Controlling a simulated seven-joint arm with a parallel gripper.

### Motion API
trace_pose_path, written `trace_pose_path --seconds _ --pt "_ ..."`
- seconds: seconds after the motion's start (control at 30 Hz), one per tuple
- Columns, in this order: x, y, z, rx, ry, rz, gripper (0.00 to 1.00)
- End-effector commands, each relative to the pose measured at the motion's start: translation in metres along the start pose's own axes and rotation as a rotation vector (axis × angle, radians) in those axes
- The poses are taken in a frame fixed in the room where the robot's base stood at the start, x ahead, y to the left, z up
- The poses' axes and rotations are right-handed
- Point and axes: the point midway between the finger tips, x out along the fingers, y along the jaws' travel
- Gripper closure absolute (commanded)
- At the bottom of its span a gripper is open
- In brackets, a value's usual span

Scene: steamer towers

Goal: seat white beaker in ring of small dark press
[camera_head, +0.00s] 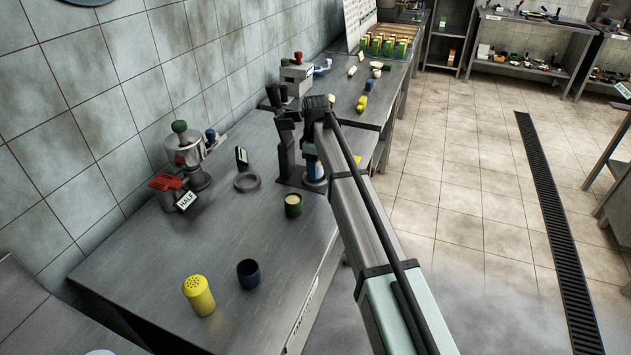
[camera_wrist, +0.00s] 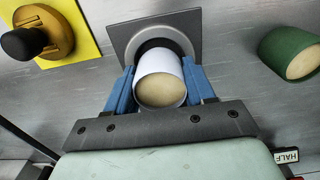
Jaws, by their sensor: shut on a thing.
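A white beaker (camera_wrist: 160,68) with a tan top face is between the blue fingers of my gripper (camera_wrist: 158,88) in the wrist view. My gripper is shut on it. The beaker's far end overlaps the grey ring (camera_wrist: 184,33) on the square dark base plate (camera_wrist: 128,22) of the small press. I cannot tell whether that end is inside the ring or above it. In the head view the dark press (camera_head: 284,148) stands near the table's right edge, and my arm hides most of the gripper and beaker there.
A green cup (camera_head: 293,205) stands close in front of the press. A dark blue cup (camera_head: 248,273) and a yellow shaker (camera_head: 198,295) are nearer. A loose grey ring (camera_head: 247,182), a HALF sign (camera_head: 187,200) and a metal pot (camera_head: 195,160) are to the left. The table's front middle is clear.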

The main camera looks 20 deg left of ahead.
Motion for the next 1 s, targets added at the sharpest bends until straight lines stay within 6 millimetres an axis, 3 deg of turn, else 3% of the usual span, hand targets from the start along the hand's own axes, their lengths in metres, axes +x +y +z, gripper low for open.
trace_pose_path --seconds 1.0 --pt "0.0097 0.0001 -0.0001 0.000 0.000 0.000 1.00"
